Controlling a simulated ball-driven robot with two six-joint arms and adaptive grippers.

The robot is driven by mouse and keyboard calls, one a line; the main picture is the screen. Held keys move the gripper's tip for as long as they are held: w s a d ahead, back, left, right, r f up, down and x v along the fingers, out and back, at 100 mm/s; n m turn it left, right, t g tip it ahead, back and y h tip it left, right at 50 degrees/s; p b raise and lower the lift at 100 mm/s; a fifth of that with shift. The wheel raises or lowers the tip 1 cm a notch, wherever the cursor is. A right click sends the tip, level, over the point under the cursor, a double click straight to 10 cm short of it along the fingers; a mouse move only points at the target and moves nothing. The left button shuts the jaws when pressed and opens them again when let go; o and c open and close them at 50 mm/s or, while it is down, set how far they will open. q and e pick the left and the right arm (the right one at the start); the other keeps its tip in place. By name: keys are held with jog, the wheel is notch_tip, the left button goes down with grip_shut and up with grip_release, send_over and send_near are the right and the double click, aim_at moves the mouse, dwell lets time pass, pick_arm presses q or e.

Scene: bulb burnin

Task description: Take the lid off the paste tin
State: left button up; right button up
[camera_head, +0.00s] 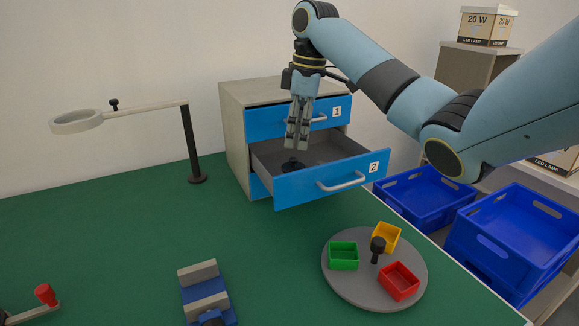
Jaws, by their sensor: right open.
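My right gripper (296,148) points down over the open drawer 2 (330,182) of the grey cabinet, with its fingers just above a small dark knobbed thing (292,166) inside. That thing looks like the knobbed lid of a tin, but the drawer front hides what is below it, so I cannot tell for sure. The gripper is open, and I see nothing held between its fingers. My left gripper is not in view.
Drawer 1 (343,112) is above, behind my gripper. A round grey tray (345,287) holds green, yellow and red boxes around a dark knob. A magnifier lamp (190,150) stands left. A blue vise (196,294) is in front. The middle green table is clear.

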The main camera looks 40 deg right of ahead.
aim_at(294, 158)
jog(key=shift+f, duration=0.55)
jog(key=shift+w+f, duration=0.2)
jog(key=shift+f, duration=0.1)
jog(key=f, duration=0.4)
jog(key=shift+w+a+f, duration=0.1)
jog(key=shift+a+f, duration=0.15)
jog(key=shift+a, duration=0.1)
jog(key=shift+f, duration=0.2)
jog(key=shift+c, duration=0.6)
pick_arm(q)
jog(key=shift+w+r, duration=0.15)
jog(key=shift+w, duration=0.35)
pick_arm(e)
jog(key=c, duration=0.5)
